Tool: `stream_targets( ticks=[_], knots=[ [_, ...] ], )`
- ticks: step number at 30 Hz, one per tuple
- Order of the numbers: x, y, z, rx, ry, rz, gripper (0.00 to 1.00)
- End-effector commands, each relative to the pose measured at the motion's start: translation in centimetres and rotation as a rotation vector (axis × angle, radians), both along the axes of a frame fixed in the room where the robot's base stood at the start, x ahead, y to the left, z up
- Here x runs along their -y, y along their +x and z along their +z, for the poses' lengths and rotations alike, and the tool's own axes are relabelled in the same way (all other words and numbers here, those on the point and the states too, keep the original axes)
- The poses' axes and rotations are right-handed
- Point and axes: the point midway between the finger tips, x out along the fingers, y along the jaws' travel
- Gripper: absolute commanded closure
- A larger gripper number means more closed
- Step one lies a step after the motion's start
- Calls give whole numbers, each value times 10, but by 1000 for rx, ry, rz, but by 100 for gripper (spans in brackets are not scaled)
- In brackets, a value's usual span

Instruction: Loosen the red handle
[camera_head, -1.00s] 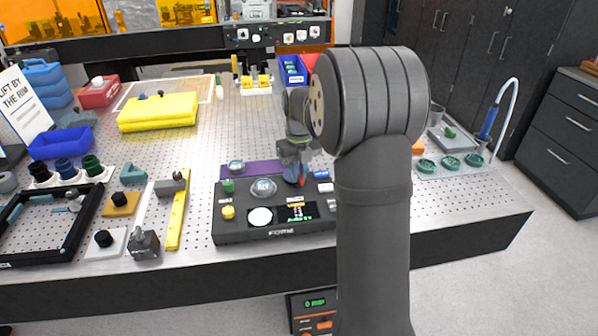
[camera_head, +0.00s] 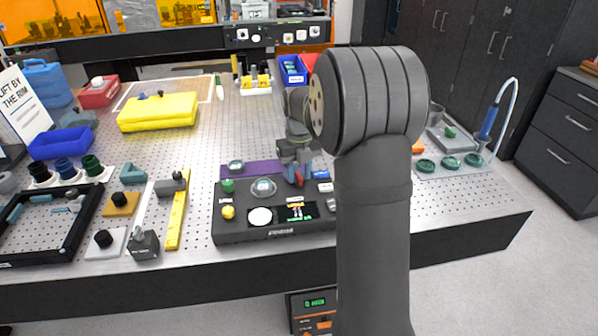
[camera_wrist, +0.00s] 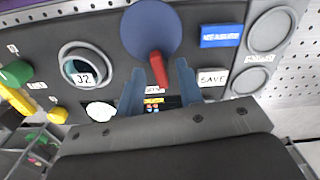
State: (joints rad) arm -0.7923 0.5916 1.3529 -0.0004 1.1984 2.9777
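The red handle (camera_wrist: 158,70) is a short lever on a dark blue round knob (camera_wrist: 148,30) on the black instrument panel (camera_wrist: 110,25). In the wrist view it points down toward my gripper (camera_wrist: 160,67). My gripper is open, with one blue-grey finger on each side of the handle's end and visible gaps between. Whether the fingertips reach its height is hard to tell. In the head view the red handle (camera_head: 299,178) shows small below my gripper (camera_head: 294,158), and the knob is mostly hidden behind it.
On the panel near the handle are a small screen (camera_head: 297,212), a white round pad (camera_head: 260,217), a yellow knob (camera_head: 228,212), a green knob (camera_head: 228,186) and a clear-domed dial (camera_head: 263,188). A yellow bar (camera_head: 177,215) lies to the left. A blue bin (camera_head: 292,72) stands behind.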

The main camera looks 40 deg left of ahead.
Motion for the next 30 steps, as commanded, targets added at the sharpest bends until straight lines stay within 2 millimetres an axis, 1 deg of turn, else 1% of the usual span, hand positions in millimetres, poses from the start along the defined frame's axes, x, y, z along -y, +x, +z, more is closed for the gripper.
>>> stream_targets(
  ticks=[5,8,10,14,21,24,27,30],
  knots=[
    [0,0,2,1,1,0,66],
    [-1,0,10,2,2,0,66],
    [-1,0,21,2,3,0,66],
    [-1,1,50,5,5,0,66],
    [-1,1,109,4,4,0,66],
    [-1,1,131,3,3,0,66],
    [0,0,150,3,2,0,66],
    [-1,0,163,2,2,0,66]
  ],
)
